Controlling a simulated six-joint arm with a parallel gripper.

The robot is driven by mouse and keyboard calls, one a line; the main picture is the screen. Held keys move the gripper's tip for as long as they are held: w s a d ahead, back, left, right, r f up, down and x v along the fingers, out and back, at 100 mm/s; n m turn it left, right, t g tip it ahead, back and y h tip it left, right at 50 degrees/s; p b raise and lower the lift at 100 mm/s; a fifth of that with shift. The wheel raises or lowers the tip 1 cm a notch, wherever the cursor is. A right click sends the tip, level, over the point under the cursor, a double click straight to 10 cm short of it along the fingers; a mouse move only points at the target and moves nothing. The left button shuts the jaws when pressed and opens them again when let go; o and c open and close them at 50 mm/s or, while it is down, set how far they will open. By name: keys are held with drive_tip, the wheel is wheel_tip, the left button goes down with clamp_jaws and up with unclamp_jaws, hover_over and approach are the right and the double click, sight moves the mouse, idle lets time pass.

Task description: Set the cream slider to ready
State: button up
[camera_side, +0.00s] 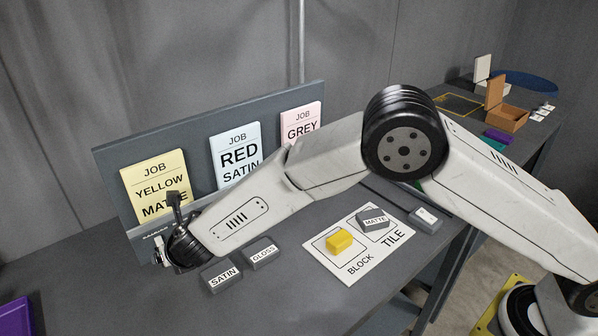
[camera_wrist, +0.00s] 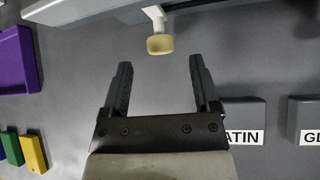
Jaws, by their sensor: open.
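The cream slider (camera_wrist: 160,44) shows at the top middle of the wrist view, a rounded cream knob on a pale stem at the light rail (camera_wrist: 90,12). My gripper (camera_wrist: 159,66) is open and empty, its two dark fingers spread on either side of the knob's line. The knob lies just beyond the fingertips and appears apart from them. In the side view my gripper end (camera_side: 163,251) is beside the foot of the upright board, mostly hidden behind my wrist. The slider and its position marks cannot be made out there.
Job cards, yellow (camera_side: 157,186), blue (camera_side: 236,155) and pink (camera_side: 301,121), stand on the board. SATIN (camera_side: 222,276) and GLOSS (camera_side: 262,253) blocks lie right of my gripper. A white card (camera_side: 347,271) bears a yellow block (camera_side: 339,241). A purple tray (camera_wrist: 17,60) is left.

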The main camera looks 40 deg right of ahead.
drive_tip(key=shift+x, duration=1.9)
clamp_jaws()
